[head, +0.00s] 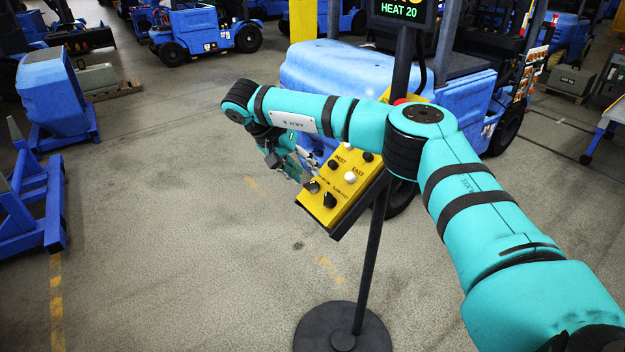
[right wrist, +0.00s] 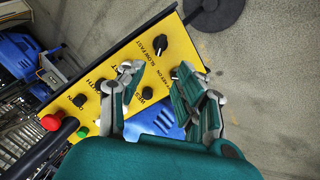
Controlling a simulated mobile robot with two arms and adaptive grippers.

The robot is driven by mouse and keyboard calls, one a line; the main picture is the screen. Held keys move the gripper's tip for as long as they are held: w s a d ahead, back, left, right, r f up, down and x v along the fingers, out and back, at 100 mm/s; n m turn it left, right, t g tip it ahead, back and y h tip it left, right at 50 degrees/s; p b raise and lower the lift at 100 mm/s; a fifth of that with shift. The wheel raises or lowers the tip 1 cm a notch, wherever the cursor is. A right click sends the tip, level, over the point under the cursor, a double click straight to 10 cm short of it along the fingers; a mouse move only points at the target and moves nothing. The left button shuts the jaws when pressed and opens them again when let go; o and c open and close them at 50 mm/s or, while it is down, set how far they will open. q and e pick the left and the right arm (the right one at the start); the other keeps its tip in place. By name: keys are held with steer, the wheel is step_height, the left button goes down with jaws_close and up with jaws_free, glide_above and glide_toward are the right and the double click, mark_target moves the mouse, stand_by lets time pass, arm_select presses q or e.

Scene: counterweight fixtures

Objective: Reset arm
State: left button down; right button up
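My right arm, teal with black bands, reaches in from the right of the head view. Its gripper (head: 292,162) hangs at the upper left edge of a yellow control box (head: 322,211). In the right wrist view the gripper (right wrist: 157,78) has its fingers spread apart over the box (right wrist: 116,77), with nothing held between them. A black knob (right wrist: 147,93) shows in the gap. I cannot tell whether a fingertip touches the panel. My left gripper is not in view.
The box sits on a black pole with a round base (head: 343,330), below a "HEAT 20" display (head: 402,10). A red button (right wrist: 51,122) and a green one (right wrist: 82,131) are on the box. A blue forklift (head: 335,68) stands close behind. Blue equipment (head: 35,195) stands left; floor between is clear.

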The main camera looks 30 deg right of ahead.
steer(key=shift+a+r, duration=0.2)
steer(key=shift+r, duration=0.1)
